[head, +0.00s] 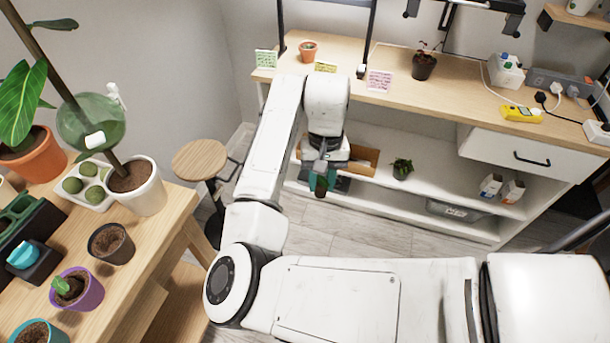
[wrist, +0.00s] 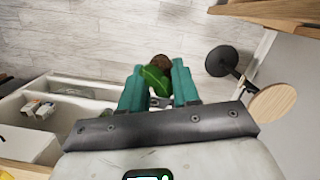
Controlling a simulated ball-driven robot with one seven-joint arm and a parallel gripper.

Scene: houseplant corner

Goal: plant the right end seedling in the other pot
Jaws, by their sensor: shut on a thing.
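My gripper (head: 320,186) is shut on a small green seedling, held in the air over the floor between the two benches. In the wrist view my gripper (wrist: 155,80) has its teal fingers on both sides of the seedling (wrist: 153,80), whose green leaves show with a brown root plug beyond. On the left table a dark pot (head: 111,243) holds brown soil and no plant. A purple pot (head: 78,291) beside it holds soil and a green seedling. A teal pot (head: 40,333) with soil is cut off at the bottom edge.
A round stool (head: 200,160) stands near my arm. The back bench holds a terracotta pot (head: 307,51), cards and a dark potted plant (head: 424,66).

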